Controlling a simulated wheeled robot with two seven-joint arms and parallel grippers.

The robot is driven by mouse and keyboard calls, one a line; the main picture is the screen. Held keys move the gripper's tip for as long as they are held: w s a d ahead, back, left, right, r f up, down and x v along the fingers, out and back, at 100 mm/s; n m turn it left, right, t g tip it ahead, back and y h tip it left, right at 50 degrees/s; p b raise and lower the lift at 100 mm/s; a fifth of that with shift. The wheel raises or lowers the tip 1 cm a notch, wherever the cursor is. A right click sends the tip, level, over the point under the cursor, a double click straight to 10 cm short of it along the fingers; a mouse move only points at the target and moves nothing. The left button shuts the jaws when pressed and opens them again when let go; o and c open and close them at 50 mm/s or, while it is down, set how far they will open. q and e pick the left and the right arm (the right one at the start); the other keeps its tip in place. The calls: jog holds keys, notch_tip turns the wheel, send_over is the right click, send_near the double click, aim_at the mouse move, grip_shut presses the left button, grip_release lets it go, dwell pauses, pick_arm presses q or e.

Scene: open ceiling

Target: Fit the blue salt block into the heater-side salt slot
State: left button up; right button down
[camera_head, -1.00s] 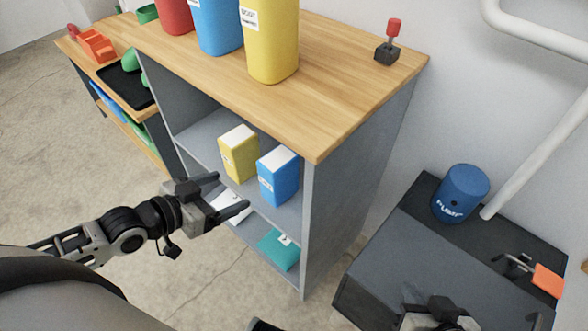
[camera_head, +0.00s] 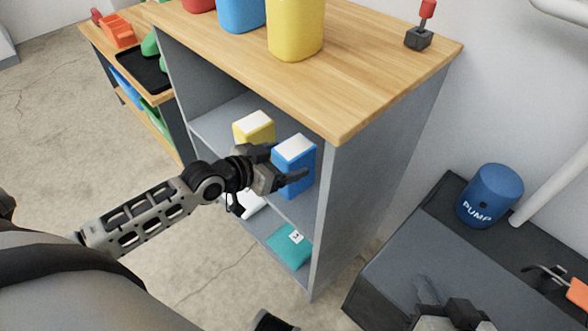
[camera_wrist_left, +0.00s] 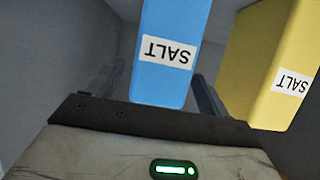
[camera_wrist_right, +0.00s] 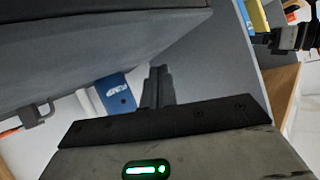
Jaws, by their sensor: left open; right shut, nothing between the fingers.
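The blue salt block (camera_head: 295,152) stands upright on the upper shelf inside the grey cabinet. My left gripper (camera_head: 293,166) is open at the block, with one finger in front of it and the other reaching toward its left side. In the left wrist view the blue block (camera_wrist_left: 167,50), labelled SALT, stands between the two fingers, and I cannot tell whether they touch it. A yellow salt block (camera_head: 254,126) stands just to its left. My right gripper (camera_wrist_right: 158,87) is shut and empty beside the dark grey unit. I cannot identify the heater-side salt slot in these views.
The cabinet's wooden top (camera_head: 370,75) carries several coloured containers and a red-knobbed lever (camera_head: 422,28). A teal item (camera_head: 289,246) lies on the lower shelf. A blue pump (camera_head: 490,194) stands on the dark grey unit (camera_head: 420,250) at right. Cabinet side panels bound the shelf.

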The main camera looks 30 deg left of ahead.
pick_arm(q)
jog(key=x, duration=0.2)
jog(key=shift+w+d+f+b, duration=0.1)
jog(key=shift+w+f+b, duration=0.1)
jog(key=shift+w+b, duration=0.15)
pick_arm(e)
jog(key=shift+a+r+t, duration=0.15)
jog(key=shift+r+t, duration=0.15)
jog(key=shift+r, duration=0.05)
pick_arm(q)
jog(key=shift+w+d+f, duration=0.1)
jog(key=shift+w+d, duration=0.05)
jog(key=shift+w, duration=0.1)
pick_arm(e)
jog(key=shift+r, duration=0.5)
pick_arm(q)
grip_shut()
pick_arm(e)
jog(key=shift+a+f, duration=0.1)
jog(key=shift+f, duration=0.1)
pick_arm(q)
jog(key=shift+w+r, duration=0.1)
jog(key=shift+r, duration=0.3)
